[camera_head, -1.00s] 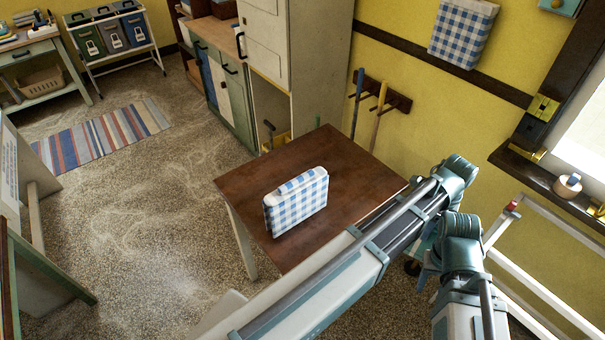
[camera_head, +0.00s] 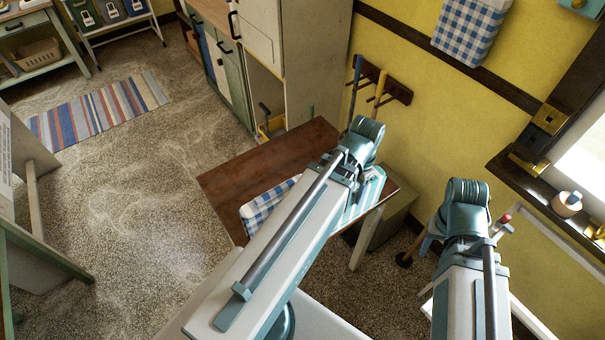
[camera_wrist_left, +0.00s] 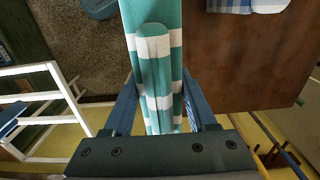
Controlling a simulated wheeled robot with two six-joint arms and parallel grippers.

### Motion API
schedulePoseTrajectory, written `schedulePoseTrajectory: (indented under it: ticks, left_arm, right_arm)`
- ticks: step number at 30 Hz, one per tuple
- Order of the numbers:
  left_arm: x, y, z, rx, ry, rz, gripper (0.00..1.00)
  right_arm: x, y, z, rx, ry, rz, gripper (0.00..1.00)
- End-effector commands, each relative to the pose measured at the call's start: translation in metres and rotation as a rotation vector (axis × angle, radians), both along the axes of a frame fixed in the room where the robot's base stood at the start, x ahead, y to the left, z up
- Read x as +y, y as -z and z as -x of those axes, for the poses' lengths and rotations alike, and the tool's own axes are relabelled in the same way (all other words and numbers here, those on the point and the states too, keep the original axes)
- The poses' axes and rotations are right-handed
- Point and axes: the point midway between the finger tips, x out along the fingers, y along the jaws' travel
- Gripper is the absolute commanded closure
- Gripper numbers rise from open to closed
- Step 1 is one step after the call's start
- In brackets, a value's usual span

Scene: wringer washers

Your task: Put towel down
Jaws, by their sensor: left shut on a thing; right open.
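My left gripper (camera_wrist_left: 158,88) is shut on a teal-and-white striped towel (camera_wrist_left: 153,65), folded long and narrow. In the head view the striped towel (camera_head: 371,196) shows past my left forearm, at the right edge of the brown table (camera_head: 240,180); whether it touches the tabletop I cannot tell. The left jaws are hidden there by the arm.
The far part of the tabletop is bare. A tall cabinet (camera_head: 310,60) stands behind the table. A checked cloth (camera_head: 470,28) and a peg rack with tools (camera_head: 398,90) hang on the yellow wall. A white frame (camera_head: 560,240) stands at the right.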

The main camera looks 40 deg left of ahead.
Motion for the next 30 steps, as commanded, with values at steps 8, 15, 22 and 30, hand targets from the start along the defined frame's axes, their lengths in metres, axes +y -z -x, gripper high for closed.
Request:
schedulePoseTrajectory:
  ticks: [8,15,22,30]
  left_arm:
    - [0.016,0.004,-0.025,0.0,-0.008,0.0,0.92]
    - [0.053,0.01,-0.076,0.0,-0.007,0.0,0.92]
    - [0.08,0.013,-0.111,0.0,-0.005,0.0,0.92]
    - [0.087,0.014,-0.119,0.0,-0.002,0.0,0.92]
  right_arm:
    - [0.0,0.004,0.0,0.0,-0.001,0.0,0.5]
    - [0.0,0.01,0.0,0.0,-0.002,0.0,0.5]
    - [0.0,0.013,0.0,0.0,-0.003,0.001,0.5]
    - [0.0,0.014,0.0,0.0,-0.003,0.001,0.5]
